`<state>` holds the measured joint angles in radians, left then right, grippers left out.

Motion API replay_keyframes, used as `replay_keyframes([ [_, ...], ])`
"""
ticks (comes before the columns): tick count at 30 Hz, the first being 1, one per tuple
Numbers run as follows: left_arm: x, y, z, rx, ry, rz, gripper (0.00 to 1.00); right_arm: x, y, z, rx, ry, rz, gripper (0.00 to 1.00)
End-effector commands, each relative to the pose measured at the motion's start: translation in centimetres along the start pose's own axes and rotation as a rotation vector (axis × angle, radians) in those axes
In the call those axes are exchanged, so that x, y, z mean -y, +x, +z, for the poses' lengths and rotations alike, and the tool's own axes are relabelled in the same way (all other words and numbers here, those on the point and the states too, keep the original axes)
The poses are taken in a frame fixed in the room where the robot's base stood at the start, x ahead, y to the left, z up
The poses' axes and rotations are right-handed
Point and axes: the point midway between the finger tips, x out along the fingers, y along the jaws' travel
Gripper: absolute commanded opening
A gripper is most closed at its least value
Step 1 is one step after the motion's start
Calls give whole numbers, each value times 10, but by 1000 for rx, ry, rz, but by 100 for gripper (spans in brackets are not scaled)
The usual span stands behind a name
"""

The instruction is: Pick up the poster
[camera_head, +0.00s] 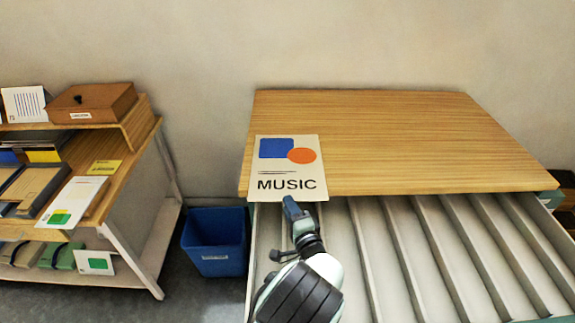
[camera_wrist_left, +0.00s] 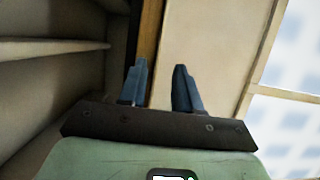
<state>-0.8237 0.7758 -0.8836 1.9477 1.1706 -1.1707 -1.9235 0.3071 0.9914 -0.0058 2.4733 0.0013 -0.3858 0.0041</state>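The poster (camera_head: 290,165) is a cream sheet with a blue square, an orange circle and the word MUSIC. It lies flat at the front left of the wooden tabletop (camera_head: 400,140), its lower edge reaching slightly past the front edge. My left gripper (camera_head: 291,203) is at that lower edge, its blue tip just overlapping it in the head view; contact cannot be told. In the left wrist view the two fingers of my left gripper (camera_wrist_left: 160,68) are apart, with nothing visibly clamped. I cannot make out the poster there. My right gripper is out of view.
An open slatted drawer (camera_head: 430,245) is below the tabletop, under my left arm. A blue bin (camera_head: 215,250) stands on the floor to the left. A shelf unit further left holds a wooden box (camera_head: 92,103), folders and cards. The rest of the tabletop is bare.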

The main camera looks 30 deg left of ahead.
Motion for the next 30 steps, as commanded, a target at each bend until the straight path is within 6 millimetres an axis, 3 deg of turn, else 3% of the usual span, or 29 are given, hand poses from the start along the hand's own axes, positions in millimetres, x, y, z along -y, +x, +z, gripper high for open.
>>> replay_keyframes([
  [6, -4, 29, -2, 2, 0, -1, 33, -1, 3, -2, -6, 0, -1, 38],
  [14, -3, 32, -3, 0, 0, -1, 33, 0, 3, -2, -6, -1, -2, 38],
  [15, -3, 32, -3, 0, 0, -1, 30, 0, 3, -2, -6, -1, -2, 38],
  [18, -3, 32, -3, 0, 0, -1, 0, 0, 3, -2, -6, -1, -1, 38],
  [30, -1, 32, -3, 0, -1, -1, 0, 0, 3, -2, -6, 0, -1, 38],
])
